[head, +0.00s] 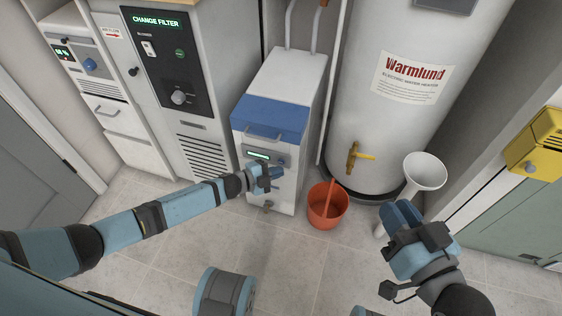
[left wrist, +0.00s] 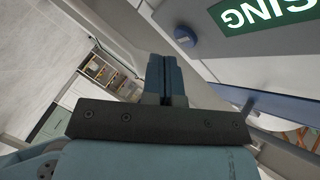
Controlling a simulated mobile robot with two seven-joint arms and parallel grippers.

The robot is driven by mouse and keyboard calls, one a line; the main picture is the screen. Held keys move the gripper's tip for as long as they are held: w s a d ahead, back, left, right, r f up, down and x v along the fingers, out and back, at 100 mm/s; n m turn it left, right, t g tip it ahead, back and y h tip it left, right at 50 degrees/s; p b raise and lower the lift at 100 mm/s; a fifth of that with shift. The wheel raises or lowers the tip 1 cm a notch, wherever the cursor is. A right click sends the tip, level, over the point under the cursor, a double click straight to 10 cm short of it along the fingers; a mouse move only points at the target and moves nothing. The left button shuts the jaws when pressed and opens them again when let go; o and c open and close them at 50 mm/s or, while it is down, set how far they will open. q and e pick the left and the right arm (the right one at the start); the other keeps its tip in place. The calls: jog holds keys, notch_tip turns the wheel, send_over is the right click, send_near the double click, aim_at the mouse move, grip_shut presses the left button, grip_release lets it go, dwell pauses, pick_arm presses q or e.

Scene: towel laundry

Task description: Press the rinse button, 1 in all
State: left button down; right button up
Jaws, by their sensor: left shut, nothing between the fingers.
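The white cabinet with a blue lid front (head: 270,118) stands in the middle of the head view. Its small panel has a lit green display (head: 258,155). In the left wrist view part of this display (left wrist: 262,14) shows upside down, with the letters "SING" readable. A round blue-grey button (left wrist: 186,37) sits beside the display. My left gripper (head: 274,178) is at the cabinet's front, just below the panel. In the left wrist view its fingers (left wrist: 166,68) are shut and empty, with tips close to the button; I cannot tell if they touch. My right gripper (head: 402,213) hangs at lower right.
An orange-red bucket (head: 327,212) stands on the floor right of the cabinet. Behind it is a water heater (head: 385,130) with a brass tap (head: 353,157). A white funnel (head: 425,171) is near my right gripper. A grey cabinet (head: 170,50) reads "CHANGE FILTER".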

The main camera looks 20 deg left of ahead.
pick_arm(q)
jog(key=s+p, duration=0.2)
jog(key=s, duration=0.3)
jog(key=shift+a, duration=0.1)
jog(key=shift+a, duration=0.1)
dwell(0.8)
